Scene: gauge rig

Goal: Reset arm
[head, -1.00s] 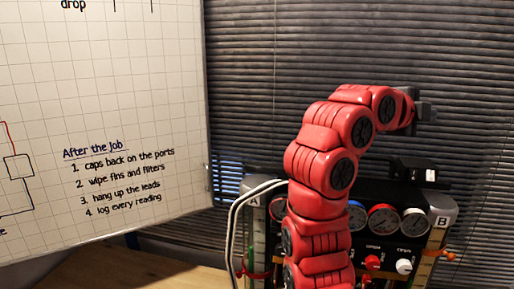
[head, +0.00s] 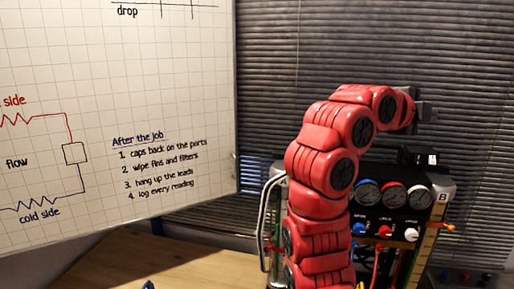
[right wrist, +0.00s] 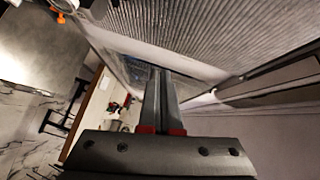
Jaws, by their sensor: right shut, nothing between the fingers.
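My right arm rises bent in front of the gauge rig in the head view. My right gripper (head: 427,114) is at its upper end, above the rig and in front of the dark blinds. In the right wrist view its two grey fingers (right wrist: 158,78) lie together, shut with nothing between them. The gauge rig (head: 412,178) is partly hidden by the arm. It shows round gauges (head: 393,195) with blue, red and white knobs (head: 411,234) below them. My left gripper is not in view.
A whiteboard (head: 90,110) with notes and a sketch stands at the left. Blinds (head: 300,55) cover the back. A wooden bench top (head: 175,265) shows mostly bare at the lower left. Pale hoses (head: 264,215) curve beside the rig.

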